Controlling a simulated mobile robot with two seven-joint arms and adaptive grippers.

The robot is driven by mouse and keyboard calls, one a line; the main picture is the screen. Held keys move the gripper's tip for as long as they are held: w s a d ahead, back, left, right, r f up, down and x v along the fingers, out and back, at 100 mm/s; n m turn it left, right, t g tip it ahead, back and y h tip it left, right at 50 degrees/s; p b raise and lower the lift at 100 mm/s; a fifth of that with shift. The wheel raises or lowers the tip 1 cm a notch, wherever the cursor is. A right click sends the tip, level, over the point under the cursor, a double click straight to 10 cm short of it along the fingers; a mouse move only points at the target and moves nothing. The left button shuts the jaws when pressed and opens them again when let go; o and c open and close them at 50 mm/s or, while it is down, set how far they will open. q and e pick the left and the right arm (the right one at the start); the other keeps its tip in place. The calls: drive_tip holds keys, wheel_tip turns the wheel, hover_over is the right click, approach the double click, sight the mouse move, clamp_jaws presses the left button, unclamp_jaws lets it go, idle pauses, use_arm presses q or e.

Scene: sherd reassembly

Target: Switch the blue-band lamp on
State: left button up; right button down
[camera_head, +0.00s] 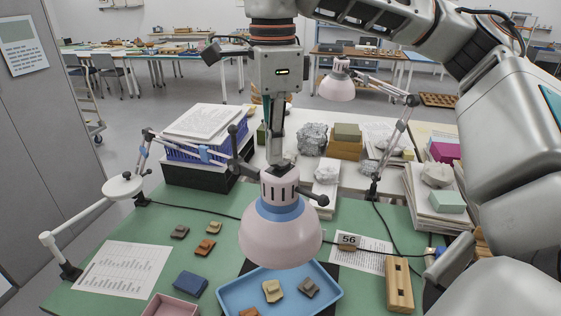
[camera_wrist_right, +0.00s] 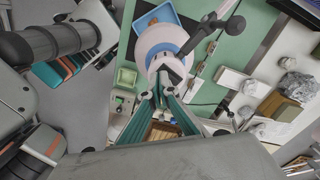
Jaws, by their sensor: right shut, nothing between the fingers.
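The blue-band lamp (camera_head: 280,238) has a pale pink shade with a blue band near its top and hangs over the front of the green mat. In the right wrist view its shade (camera_wrist_right: 166,40) shows from above. My right gripper (camera_head: 281,163) points straight down at the lamp's top cap. It is shut and empty, its tips at or just above the cap; I cannot tell whether they touch. In the right wrist view the gripper (camera_wrist_right: 168,78) partly covers the cap. The underside of the shade is hidden, and no glow shows. My left gripper is not in view.
A blue tray (camera_head: 232,301) with sherds lies below the lamp. The lamp's jointed arm (camera_head: 227,155) runs left past a blue crate (camera_head: 185,154) with papers. A second pink lamp (camera_head: 337,86) stands behind. A wooden block (camera_head: 399,284) lies right.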

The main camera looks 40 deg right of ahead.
drive_tip(key=shift+f, duration=0.65)
idle(0.3)
wheel_tip(320, 180, up, 3)
drive_tip(key=shift+f+p, duration=0.15)
drive_tip(key=shift+p, duration=0.95)
drive_tip(key=shift+r, duration=2.15)
